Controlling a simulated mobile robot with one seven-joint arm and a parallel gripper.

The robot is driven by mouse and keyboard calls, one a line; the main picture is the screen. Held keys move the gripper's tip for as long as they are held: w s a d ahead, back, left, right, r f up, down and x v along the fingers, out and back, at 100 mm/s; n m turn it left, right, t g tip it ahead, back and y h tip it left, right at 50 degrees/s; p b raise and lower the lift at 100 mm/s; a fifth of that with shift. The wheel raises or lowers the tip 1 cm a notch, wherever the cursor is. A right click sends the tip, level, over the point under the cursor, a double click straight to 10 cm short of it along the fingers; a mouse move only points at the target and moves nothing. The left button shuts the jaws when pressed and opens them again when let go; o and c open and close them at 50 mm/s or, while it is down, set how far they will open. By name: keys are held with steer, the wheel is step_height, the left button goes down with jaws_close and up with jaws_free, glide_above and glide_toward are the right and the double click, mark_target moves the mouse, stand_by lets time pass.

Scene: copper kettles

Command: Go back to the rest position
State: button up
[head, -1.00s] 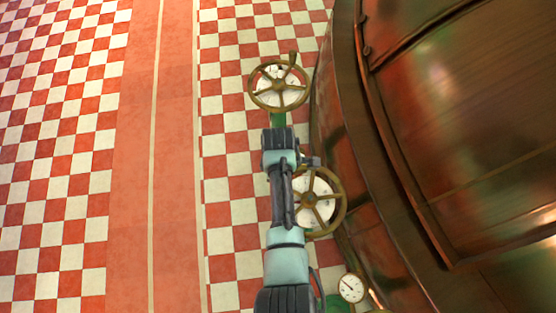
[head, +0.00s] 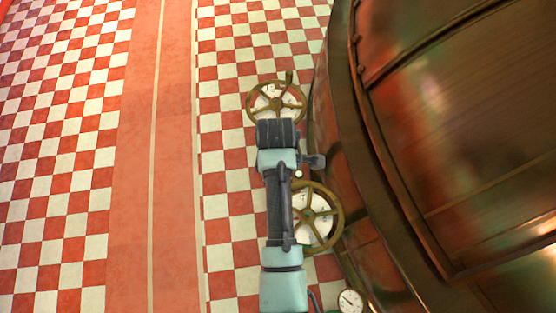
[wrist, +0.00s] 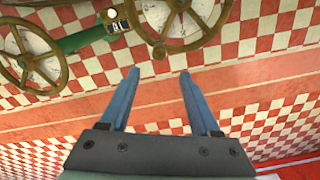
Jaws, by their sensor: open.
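My gripper (wrist: 159,72) shows in the wrist view with its two blue fingers apart and nothing between them. In the head view my arm runs up the middle, and the gripper's fingers cannot be made out there. A far brass handwheel (head: 250,112) stands just beyond my arm in the head view. A nearer brass handwheel (head: 339,215) is partly hidden behind my arm. In the wrist view one handwheel (wrist: 167,45) is cut off by the top edge, above the fingertips, and another handwheel (wrist: 62,70) is at the left. Neither wheel appears gripped.
A large copper kettle (head: 450,120) fills the right side of the head view, close to my arm. A small gauge (head: 350,301) is at the bottom. A green pipe (wrist: 85,38) joins the wheels in the wrist view. The checkered floor (head: 60,160) at left is clear.

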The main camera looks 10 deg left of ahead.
steer(key=w+r+m+t+y, duration=0.1)
steer(key=w+r+m+t, duration=0.45)
steer(key=w+r, duration=0.9)
steer(key=w+r+m+t, duration=0.35)
steer(key=r+t, duration=0.45)
steer(key=r, duration=1.2)
steer(key=s+d+r+m+t+y+p, duration=0.1)
steer(key=s+r+m+t, duration=0.15)
steer(key=r, duration=0.75)
steer(key=s+d+r+m+t, duration=0.1)
steer(key=r+t, duration=0.2)
steer(key=r, duration=0.6)
steer(key=s+d+r+m+t+h, duration=0.1)
steer(key=s+d+r+m+t, duration=0.1)
steer(key=s+r, duration=0.5)
steer(key=s+d+r+m+t+h, duration=0.1)
steer(key=s+r+m+t, duration=0.3)
steer(key=r, duration=0.8)
steer(key=s+d+t, duration=0.1)
steer(key=s+t, duration=0.1)
steer(key=s, duration=0.1)
steer(key=shift+s+r+p, duration=0.15)
steer(key=shift+s+p, duration=0.2)
steer(key=shift+d, duration=0.1)
steer(key=shift+c, duration=1)
steer(key=shift+d, duration=0.1)
